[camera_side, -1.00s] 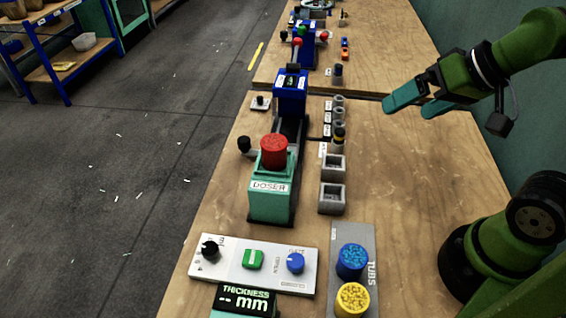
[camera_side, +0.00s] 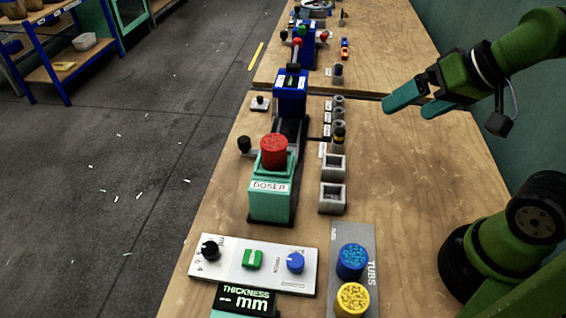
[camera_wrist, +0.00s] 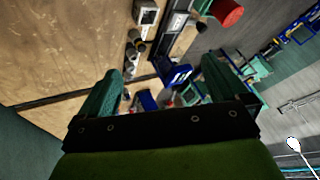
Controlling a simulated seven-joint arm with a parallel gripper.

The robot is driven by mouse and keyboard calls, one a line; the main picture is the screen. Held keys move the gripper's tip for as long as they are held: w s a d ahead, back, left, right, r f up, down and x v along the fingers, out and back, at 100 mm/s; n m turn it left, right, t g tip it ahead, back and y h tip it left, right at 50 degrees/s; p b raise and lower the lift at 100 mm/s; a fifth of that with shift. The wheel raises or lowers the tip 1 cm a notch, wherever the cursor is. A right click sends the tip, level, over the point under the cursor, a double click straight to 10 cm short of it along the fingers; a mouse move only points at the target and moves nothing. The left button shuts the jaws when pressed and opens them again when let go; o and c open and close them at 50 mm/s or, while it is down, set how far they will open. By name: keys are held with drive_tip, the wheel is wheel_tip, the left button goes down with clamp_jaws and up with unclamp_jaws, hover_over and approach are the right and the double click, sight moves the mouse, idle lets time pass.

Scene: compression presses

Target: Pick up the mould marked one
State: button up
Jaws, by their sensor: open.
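Several small grey moulds stand in a row on the wooden bench, right of the doser. Two are square and hollow, a near one (camera_side: 333,198) and one behind it (camera_side: 334,167). Smaller round ones (camera_side: 338,113) stand farther back beside small labels (camera_side: 328,118). The marks are too small to read, so I cannot tell which mould is marked one. My gripper (camera_side: 408,109) is open and empty, above the bench to the right of the row and apart from it. In the wrist view, its fingers (camera_wrist: 160,72) are spread, with a square mould (camera_wrist: 146,12) beyond them at the top.
The teal doser (camera_side: 270,203) with a red tub (camera_side: 274,151) stands left of the row, with a blue press (camera_side: 291,95) behind. A control panel (camera_side: 233,258) and a tub holder (camera_side: 340,238) are in front. The bench below my gripper is clear.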

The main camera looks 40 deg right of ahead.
idle(0.3)
drive_tip(key=shift+c, duration=1.2)
drive_tip(key=shift+f, duration=0.1)
